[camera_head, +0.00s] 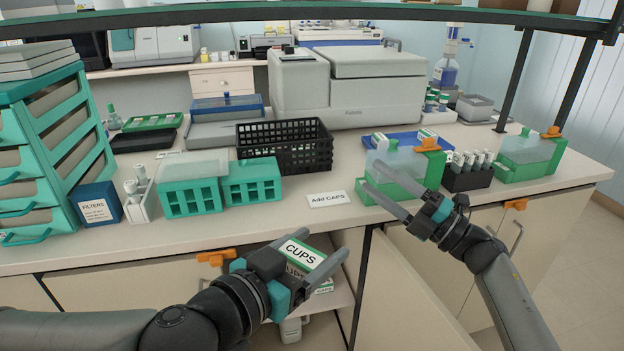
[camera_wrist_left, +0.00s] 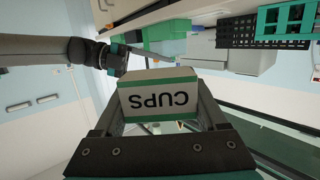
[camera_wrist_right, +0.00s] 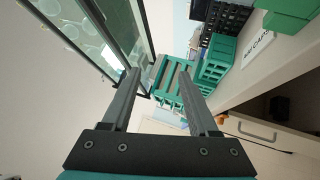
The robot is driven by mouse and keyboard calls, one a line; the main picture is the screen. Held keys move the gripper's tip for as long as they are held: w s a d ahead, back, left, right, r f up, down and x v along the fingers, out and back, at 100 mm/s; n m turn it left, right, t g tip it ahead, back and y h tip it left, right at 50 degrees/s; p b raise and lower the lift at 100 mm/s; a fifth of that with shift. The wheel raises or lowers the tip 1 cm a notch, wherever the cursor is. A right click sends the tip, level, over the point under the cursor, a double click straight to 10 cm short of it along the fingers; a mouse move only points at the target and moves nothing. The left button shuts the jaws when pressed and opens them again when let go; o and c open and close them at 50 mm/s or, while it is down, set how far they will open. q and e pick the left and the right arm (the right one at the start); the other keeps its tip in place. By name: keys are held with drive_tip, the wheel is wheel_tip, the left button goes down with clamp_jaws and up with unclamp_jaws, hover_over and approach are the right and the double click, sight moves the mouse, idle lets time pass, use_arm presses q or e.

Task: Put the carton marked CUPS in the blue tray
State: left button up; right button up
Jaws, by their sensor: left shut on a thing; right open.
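The carton marked CUPS (camera_head: 299,254), white with green bands, is between the fingers of my left gripper (camera_head: 322,243), in front of the bench's front edge. In the left wrist view the carton (camera_wrist_left: 158,98) fills the space between the shut fingers, its lettering upside down. The blue tray (camera_head: 405,138) lies on the bench at the back right, partly hidden by a green-based box. White and green cartons sit in it. My right gripper (camera_head: 367,173) is open and empty, in front of that box.
The green-based box (camera_head: 405,165) with an orange clip and a dark rack of bottles (camera_head: 466,178) stand in front of the tray. A black basket (camera_head: 285,148) and teal racks (camera_head: 220,185) stand to the left. A label card (camera_head: 327,200) lies near the edge. A shelf overhangs the bench.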

drive_tip(key=s+a+r+n+g+y, duration=0.2)
drive_tip(key=s+a+r+n+g, duration=0.3)
drive_tip(key=a+r+n+g, duration=0.45)
drive_tip(key=r+n+g+h, duration=0.2)
drive_tip(key=n+h, duration=0.6)
drive_tip(key=h, duration=1.1)
hover_over(301, 253)
drive_tip(key=s+d, duration=0.1)
drive_tip(key=shift+t, duration=0.35)
drive_tip(key=f, duration=0.8)
drive_tip(key=w+a+f, duration=0.1)
drive_tip(key=f, duration=0.3)
drive_tip(key=shift+f, duration=0.1)
drive_tip(key=shift+c, duration=0.2)
